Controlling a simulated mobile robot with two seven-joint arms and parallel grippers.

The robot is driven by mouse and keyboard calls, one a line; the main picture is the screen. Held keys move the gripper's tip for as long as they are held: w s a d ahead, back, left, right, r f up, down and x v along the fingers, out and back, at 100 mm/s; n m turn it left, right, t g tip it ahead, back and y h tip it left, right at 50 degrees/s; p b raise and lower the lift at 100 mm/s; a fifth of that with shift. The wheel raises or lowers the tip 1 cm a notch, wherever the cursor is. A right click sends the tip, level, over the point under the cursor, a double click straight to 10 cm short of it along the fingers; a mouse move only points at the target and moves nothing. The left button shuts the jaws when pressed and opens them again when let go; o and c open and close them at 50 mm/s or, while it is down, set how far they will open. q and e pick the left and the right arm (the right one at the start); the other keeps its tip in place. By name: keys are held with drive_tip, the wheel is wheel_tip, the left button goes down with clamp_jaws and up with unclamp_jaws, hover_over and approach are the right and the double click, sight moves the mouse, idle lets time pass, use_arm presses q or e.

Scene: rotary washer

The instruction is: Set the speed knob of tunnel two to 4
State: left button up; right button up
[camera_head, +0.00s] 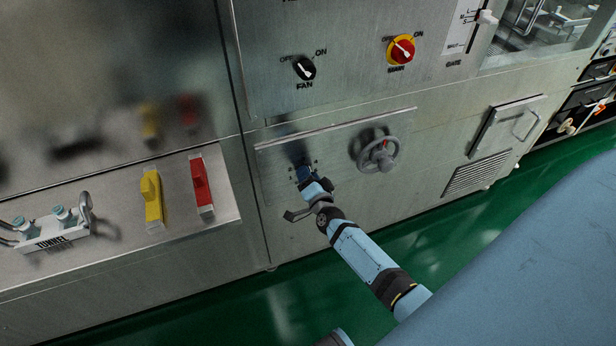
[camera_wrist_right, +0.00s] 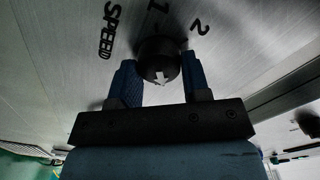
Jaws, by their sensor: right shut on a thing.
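The speed knob (camera_wrist_right: 158,58) is a round black knob with a white arrow mark, in the upper middle of the right wrist view. The word SPEED and the numerals 1 and 2 are printed around it. Other numerals are hidden or out of frame, and I cannot tell which number the arrow meets. My right gripper (camera_wrist_right: 158,82) is shut on the knob, one blue finger on each side. In the head view my right gripper (camera_head: 303,173) is at the lower steel panel and covers the knob. My left gripper is not in view.
A grey handwheel (camera_head: 377,153) sticks out right of my right gripper. Above are the black FAN switch (camera_head: 304,69) and a red-and-yellow switch (camera_head: 401,50). A ledge at left bears a yellow handle (camera_head: 152,197) and a red handle (camera_head: 202,184). Green floor (camera_head: 255,305) lies below.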

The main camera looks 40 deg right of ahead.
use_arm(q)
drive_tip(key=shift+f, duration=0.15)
use_arm(e)
drive_tip(key=shift+f+m, duration=0.1)
drive_tip(key=shift+m, duration=0.5)
drive_tip(key=o, duration=0.9)
use_arm(q)
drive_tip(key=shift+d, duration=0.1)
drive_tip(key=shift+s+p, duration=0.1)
drive_tip(key=shift+p, duration=0.3)
use_arm(e)
drive_tip(key=v, duration=1.4)
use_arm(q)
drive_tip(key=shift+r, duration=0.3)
